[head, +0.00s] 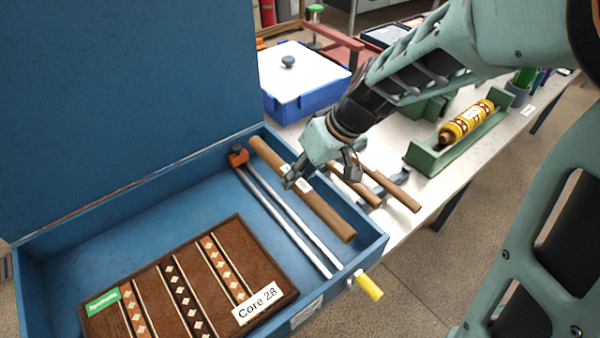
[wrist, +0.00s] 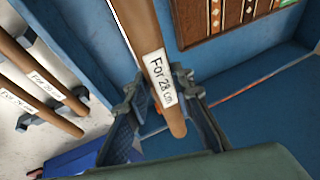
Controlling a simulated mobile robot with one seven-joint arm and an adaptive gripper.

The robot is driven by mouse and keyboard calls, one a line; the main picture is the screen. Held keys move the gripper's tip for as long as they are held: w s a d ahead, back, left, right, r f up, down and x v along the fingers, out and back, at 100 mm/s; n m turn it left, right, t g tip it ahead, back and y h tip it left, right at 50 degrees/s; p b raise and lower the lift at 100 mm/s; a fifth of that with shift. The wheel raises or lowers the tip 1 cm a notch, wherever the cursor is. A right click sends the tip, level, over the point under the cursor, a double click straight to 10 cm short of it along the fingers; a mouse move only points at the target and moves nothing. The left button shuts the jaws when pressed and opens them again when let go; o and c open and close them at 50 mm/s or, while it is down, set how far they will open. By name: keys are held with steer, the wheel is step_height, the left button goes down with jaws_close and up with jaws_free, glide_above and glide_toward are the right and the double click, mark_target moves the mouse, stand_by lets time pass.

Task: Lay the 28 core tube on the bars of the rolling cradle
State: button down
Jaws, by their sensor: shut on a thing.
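The 28 core tube (head: 325,212) is a brown cylinder. Its white label reads "For 28 cm" in the wrist view (wrist: 161,80). My gripper (head: 302,180) is shut on the tube near its middle, one finger on each side in the wrist view (wrist: 165,100). The rolling cradle has two parallel silver bars (head: 283,217) along the right side of an open blue box. In the head view the tube runs roughly parallel to the bars, just right of them. Its height above them is hard to tell. The bars cannot be made out in the wrist view.
A yellow crank handle (head: 369,286) sticks out in front. Two other brown tubes (head: 390,190) lie on a rack outside the box. A green tray (head: 440,158) holds a yellow roll.

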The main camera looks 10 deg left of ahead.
mark_target(294, 210)
steer(key=shift+f+b, duration=3.2)
steer(key=shift+f, duration=2.15)
step_height(294, 210, down, 6)
steer(key=b, duration=0.5)
steer(key=shift+r, duration=0.2)
steer(key=shift+s+d+f+b, duration=0.1)
steer(key=shift+s+f+b, duration=0.05)
steer(key=shift+b, duration=0.3)
steer(key=shift+s+f, duration=0.15)
steer(key=c, duration=1.9)
jaws_free()
steer(key=shift+c, duration=0.2)
steer(key=o, duration=0.3)
steer(key=shift+f, duration=0.15)
steer(key=shift+o, duration=0.2)
